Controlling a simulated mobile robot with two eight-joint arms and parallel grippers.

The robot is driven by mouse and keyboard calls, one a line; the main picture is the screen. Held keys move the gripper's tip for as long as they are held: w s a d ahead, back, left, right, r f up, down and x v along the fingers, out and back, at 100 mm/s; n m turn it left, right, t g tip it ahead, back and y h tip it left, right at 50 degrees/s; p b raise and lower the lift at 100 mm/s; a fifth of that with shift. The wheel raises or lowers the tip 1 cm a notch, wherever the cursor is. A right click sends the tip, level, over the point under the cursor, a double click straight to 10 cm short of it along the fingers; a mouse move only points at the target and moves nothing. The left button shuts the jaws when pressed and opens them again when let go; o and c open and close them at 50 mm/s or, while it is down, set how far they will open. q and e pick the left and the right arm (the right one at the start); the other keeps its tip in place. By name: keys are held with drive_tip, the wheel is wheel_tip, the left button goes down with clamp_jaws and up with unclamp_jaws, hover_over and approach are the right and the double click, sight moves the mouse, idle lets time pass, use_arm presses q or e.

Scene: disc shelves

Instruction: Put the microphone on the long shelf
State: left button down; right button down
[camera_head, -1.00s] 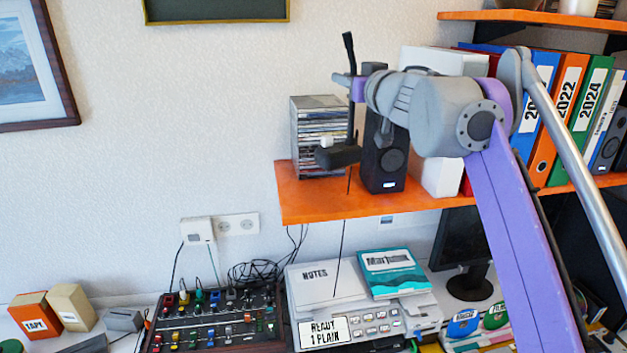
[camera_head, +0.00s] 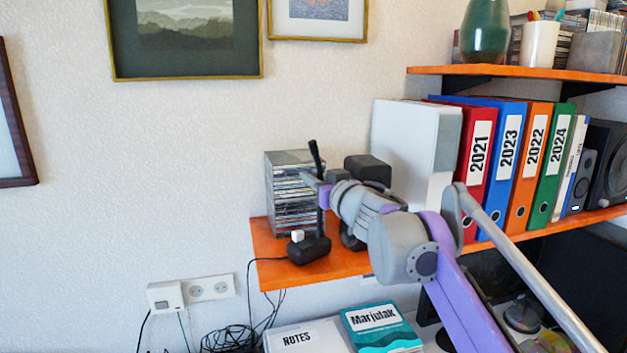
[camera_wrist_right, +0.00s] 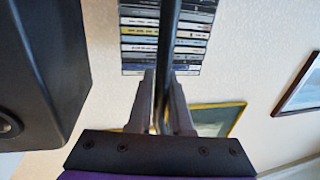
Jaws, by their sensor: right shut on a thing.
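The microphone (camera_head: 309,249) is black, with a thin upright stem and a blocky base with a small white part. My right gripper (camera_head: 318,190) is shut on its stem, and the stem also shows between the fingers in the right wrist view (camera_wrist_right: 166,65). The microphone is upright, with its base over the left end of the long orange lower shelf (camera_head: 345,262), in front of the CD stack. I cannot tell whether the base touches the shelf. My left gripper is not in view.
The CD stack (camera_head: 289,205) stands just behind the microphone. A black speaker (camera_head: 367,170) is to its right, partly hidden by my arm. A white box (camera_head: 408,150) and several binders (camera_head: 508,165) fill the shelf further right. A short upper shelf (camera_head: 520,73) hangs above.

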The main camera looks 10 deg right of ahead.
drive_tip(key=shift+f, duration=0.1)
drive_tip(key=shift+f, duration=0.1)
drive_tip(key=c, duration=1.3)
unclamp_jaws()
drive_tip(key=shift+f, duration=0.1)
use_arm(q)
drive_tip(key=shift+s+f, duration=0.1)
use_arm(e)
drive_tip(key=o, duration=0.5)
drive_tip(key=shift+c, duration=0.2)
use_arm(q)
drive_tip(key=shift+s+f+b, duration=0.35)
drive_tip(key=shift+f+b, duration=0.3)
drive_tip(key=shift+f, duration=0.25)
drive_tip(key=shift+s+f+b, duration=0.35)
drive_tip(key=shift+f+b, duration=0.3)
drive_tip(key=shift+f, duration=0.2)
use_arm(e)
drive_tip(key=v, duration=1.2)
drive_tip(key=shift+r, duration=0.3)
